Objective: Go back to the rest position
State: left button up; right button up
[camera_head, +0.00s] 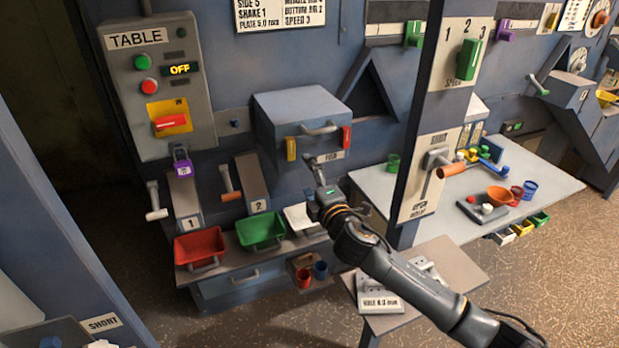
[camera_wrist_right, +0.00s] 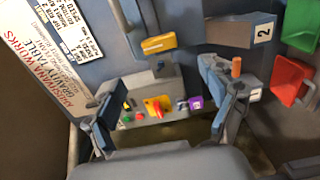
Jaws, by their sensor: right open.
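My right gripper (camera_head: 317,172) is at the end of the dark arm that comes in from the lower right of the head view. It is in front of the blue machine wall, just below the grey box with the bar handle (camera_head: 319,129). In the wrist view my right gripper (camera_wrist_right: 163,78) shows its two fingers spread wide apart. Nothing is between them. The TABLE control panel (camera_wrist_right: 152,112) shows beyond the fingers. My left gripper is not in view.
The TABLE panel (camera_head: 155,85) reads OFF. A red bin (camera_head: 199,246) and a green bin (camera_head: 261,231) stand below on a ledge. A post with the SHUT lever plate (camera_head: 425,182) is right of the gripper. A small table (camera_head: 450,262) is below my arm.

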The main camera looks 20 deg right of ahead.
dwell(0.4)
jog(key=s+a+f+m+g+h, duration=0.15)
jog(key=s+f+m+g, duration=0.55)
jog(key=s+f+m, duration=0.7)
jog(key=s+a+f+m+g+y, duration=0.1)
jog(key=s+f+g, duration=0.25)
jog(key=s, duration=0.95)
jog(key=s+f+m+g, duration=0.2)
jog(key=s+f+g, duration=0.15)
jog(key=s, duration=0.85)
notch_tip(320, 180, down, 28)
jog(key=s+g+b, duration=0.1)
jog(key=s+g, duration=0.1)
jog(key=s, duration=0.1)
jog(key=s+d+f+g, duration=0.1)
jog(key=s+d+f, duration=0.1)
jog(key=s+f, duration=1.4)
jog(key=shift+d+n+b, duration=0.35)
jog(key=shift+d+n, duration=0.05)
